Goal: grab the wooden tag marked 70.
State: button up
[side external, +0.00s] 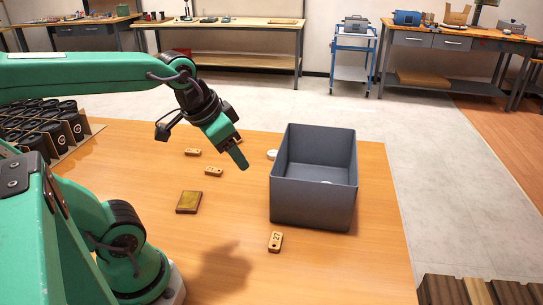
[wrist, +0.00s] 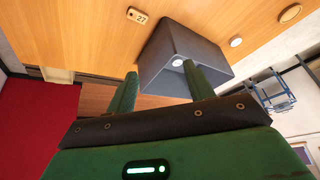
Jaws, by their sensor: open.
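No tag readable as 70 shows. In the side external view, small wooden tags lie on the table: one at the back (side external: 192,152), one in the middle (side external: 213,171), and one in front of the grey bin (side external: 275,241). Their marks are too small to read surely there. In the wrist view, one wooden tag (wrist: 137,16) reads 27 and lies beside the bin. My gripper (side external: 238,157) is open and empty above the table, left of the bin. Its two fingers also show apart in the wrist view (wrist: 160,70).
The grey open bin (side external: 313,205) stands at the table's right, with a white disc (wrist: 178,62) inside. A white disc (side external: 272,154) lies beside it. A brown block (side external: 187,202) lies near the middle. A rack of black cylinders (side external: 45,130) stands at left.

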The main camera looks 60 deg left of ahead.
jog(key=w+a+r+m+g, duration=0.1)
jog(key=w+a+m+g, duration=0.1)
jog(key=w+a, duration=0.65)
jog(key=m+g, duration=0.3)
jog(key=m, duration=0.3)
send_over(199, 151)
jog(key=f, duration=1.9)
jog(key=shift+d, duration=0.2)
jog(key=shift+f, duration=1.35)
jog(key=shift+s+a+f, duration=0.1)
jog(key=shift+f, duration=2.45)
